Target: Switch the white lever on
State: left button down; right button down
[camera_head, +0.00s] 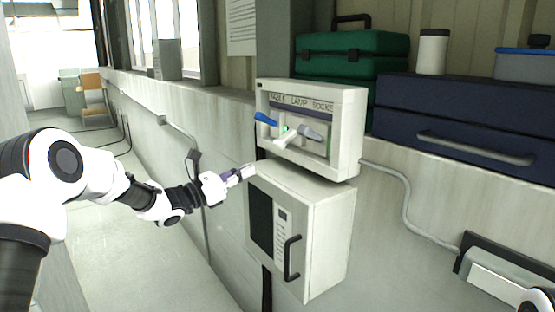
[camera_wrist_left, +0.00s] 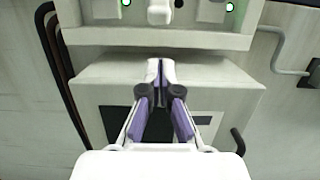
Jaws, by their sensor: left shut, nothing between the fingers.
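The white lever (camera_head: 287,136) is the middle one of three on a white switch panel (camera_head: 347,130) on the wall. In the head view it sticks out toward the lower left. In the left wrist view the white lever (camera_wrist_left: 160,13) shows at the top edge, cut off by the frame. My left gripper (camera_head: 249,172) is shut and empty. It is below and to the left of the lever, apart from it, by the top of the white cabinet. In the left wrist view the left gripper (camera_wrist_left: 160,66) points up toward the panel. My right gripper does not show.
A blue lever (camera_head: 265,119) and a grey lever (camera_head: 309,132) flank the white one closely. A white cabinet (camera_head: 326,225) with a dark handle stands out below the panel. A green case (camera_head: 350,55) and a navy toolbox (camera_head: 440,118) stand on the ledge.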

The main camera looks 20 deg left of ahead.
aim_at(285, 139)
pick_arm(q)
jog(key=p+x, duration=0.3)
jog(key=x, duration=0.5)
jog(key=shift+w+d+r, duration=0.1)
jog(key=shift+w+d, duration=0.15)
jog(key=shift+w+d+r+p, duration=0.1)
jog(key=shift+w+d+p, duration=0.2)
jog(key=shift+w+d, duration=0.1)
jog(key=shift+a+r, duration=0.1)
